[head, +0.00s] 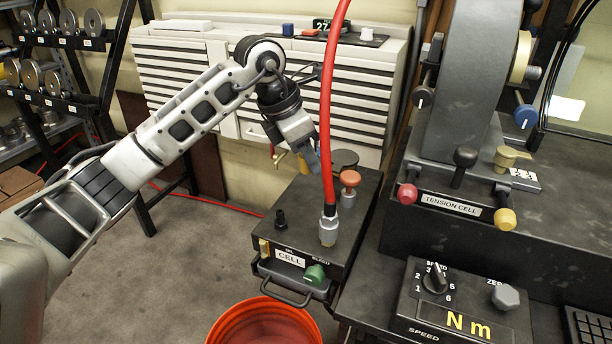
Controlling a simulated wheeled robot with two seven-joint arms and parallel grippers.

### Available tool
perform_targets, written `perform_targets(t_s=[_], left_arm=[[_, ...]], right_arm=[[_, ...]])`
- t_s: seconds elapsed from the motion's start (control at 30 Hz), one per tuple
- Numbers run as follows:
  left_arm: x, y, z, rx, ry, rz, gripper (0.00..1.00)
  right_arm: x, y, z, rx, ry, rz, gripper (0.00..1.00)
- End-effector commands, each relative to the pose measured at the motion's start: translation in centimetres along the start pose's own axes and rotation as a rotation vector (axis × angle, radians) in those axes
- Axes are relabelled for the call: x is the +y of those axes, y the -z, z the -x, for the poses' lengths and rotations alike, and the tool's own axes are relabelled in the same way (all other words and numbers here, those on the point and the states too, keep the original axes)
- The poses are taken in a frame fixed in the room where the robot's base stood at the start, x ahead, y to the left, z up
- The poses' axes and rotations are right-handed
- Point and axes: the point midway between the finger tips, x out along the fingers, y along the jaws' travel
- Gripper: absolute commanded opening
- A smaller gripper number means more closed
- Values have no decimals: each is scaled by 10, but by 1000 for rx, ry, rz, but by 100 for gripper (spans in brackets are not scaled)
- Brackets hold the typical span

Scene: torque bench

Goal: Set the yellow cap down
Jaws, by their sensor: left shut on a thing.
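My left gripper (298,158) is above the back left part of the black cell box (310,222), pointing down. My right gripper is not in view.
A red hose (328,110) rises from a metal fitting on the box, close right of my left gripper. An orange-red cap (350,178) on a fitting, a black knob (280,218) and a green knob (315,273) are nearby. An orange bucket (222,325) stands below.

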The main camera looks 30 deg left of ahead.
Motion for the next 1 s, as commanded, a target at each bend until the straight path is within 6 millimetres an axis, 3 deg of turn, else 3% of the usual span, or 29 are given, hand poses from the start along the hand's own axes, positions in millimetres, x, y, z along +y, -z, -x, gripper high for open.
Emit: perform_targets(t_s=[0.1,0.3,0.53,0.73,1.0], left_arm=[[20,4,-25,4,4,4,0],[42,7,-51,0,2,1,0],[52,9,-65,1,2,0,0],[50,20,-89,1,3,-1,0],[51,21,-91,0,0,-2,0]], right_arm=[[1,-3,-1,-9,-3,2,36],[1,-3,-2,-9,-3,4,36],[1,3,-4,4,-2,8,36],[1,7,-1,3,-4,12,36],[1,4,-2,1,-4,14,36]])
